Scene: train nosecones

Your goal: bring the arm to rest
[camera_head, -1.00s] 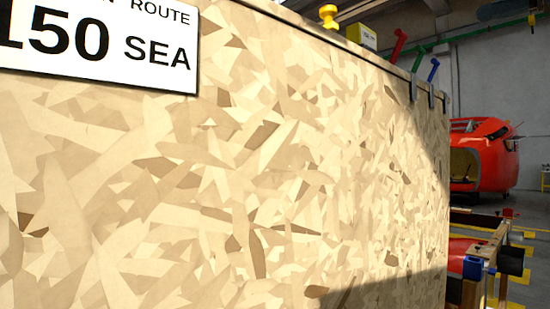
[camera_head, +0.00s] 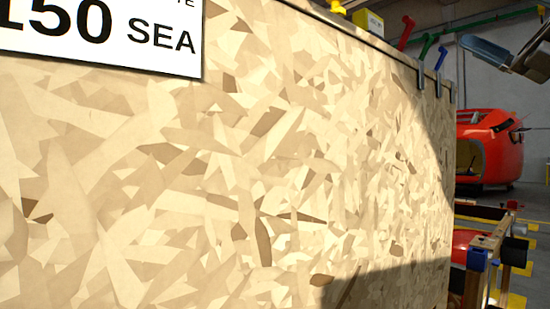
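Grey and dark parts of what looks like the end of my arm, with my gripper (camera_head: 502,58), show at the upper right edge in the head view. They hang in the air, in front of the grey wall and above the red nosecone. Most of the arm is outside the picture. The parts are cut off by the edge and too unclear to show whether the fingers are open or shut. No held object can be made out.
A large chipboard crate (camera_head: 230,180) fills most of the view, close to me, with a white sign (camera_head: 100,35). Coloured clamps (camera_head: 423,50) sit on its top edge. A red nosecone (camera_head: 490,148) and a wooden-framed stand (camera_head: 482,262) are behind at right.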

